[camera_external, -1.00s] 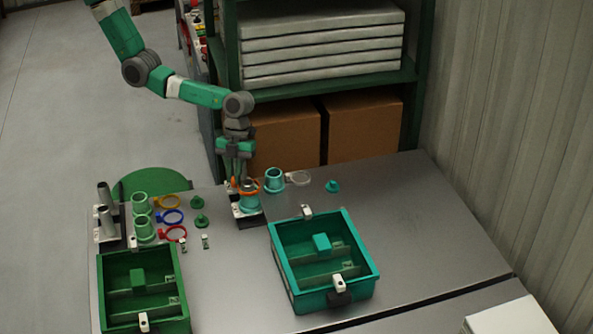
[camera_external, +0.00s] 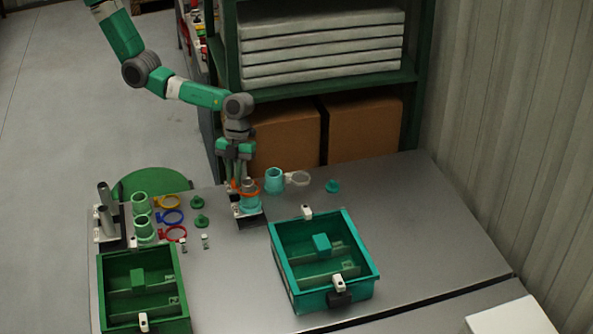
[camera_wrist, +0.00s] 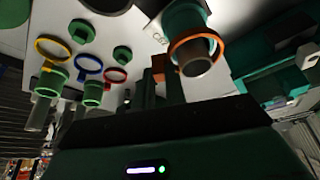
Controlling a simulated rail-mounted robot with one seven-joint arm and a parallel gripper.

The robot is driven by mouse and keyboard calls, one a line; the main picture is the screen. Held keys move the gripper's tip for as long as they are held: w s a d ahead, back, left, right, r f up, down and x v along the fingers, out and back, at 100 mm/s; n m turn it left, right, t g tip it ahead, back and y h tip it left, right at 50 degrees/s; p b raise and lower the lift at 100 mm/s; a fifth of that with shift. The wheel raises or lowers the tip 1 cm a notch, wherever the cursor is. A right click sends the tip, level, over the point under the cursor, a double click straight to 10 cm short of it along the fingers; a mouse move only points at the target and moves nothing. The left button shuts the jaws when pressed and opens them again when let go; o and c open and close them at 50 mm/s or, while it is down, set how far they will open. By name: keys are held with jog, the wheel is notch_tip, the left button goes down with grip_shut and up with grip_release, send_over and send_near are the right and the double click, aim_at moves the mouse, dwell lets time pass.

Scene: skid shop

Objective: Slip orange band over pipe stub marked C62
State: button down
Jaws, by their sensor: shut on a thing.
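The orange band (camera_external: 249,194) is around the grey pipe stub (camera_external: 248,183), whose top stands above it. A teal collar (camera_external: 249,205) sits around the stub below the band. In the wrist view the orange band (camera_wrist: 178,46) circles the stub (camera_wrist: 195,64), close to the teal collar (camera_wrist: 184,18). A label reading about C62 (camera_wrist: 158,38) is on the white plate beside it. My gripper (camera_external: 234,186) points down left of the stub, shut on the band's orange tab (camera_wrist: 158,68). Whether the band touches the collar I cannot tell.
Yellow (camera_external: 167,201), blue (camera_external: 171,216) and red (camera_external: 174,234) bands lie left.

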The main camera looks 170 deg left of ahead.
aim_at(234, 186)
jog(key=shift+f+b, duration=0.5)
jog(key=shift+f, duration=0.15)
dwell(1.0)
jog(key=shift+f+b, duration=0.35)
jog(key=shift+f, duration=0.1)
jog(key=shift+f, duration=0.1)
jog(key=shift+f+b, duration=0.4)
jog(key=shift+f, duration=0.15)
dwell(0.4)
jog(key=shift+f+b, duration=0.35)
jog(key=shift+b, duration=0.1)
jog(key=c, duration=1.5)
grip_release()
jog(key=shift+o, duration=0.7)
jog(key=shift+d, duration=0.1)
jog(key=shift+s, duration=0.1)
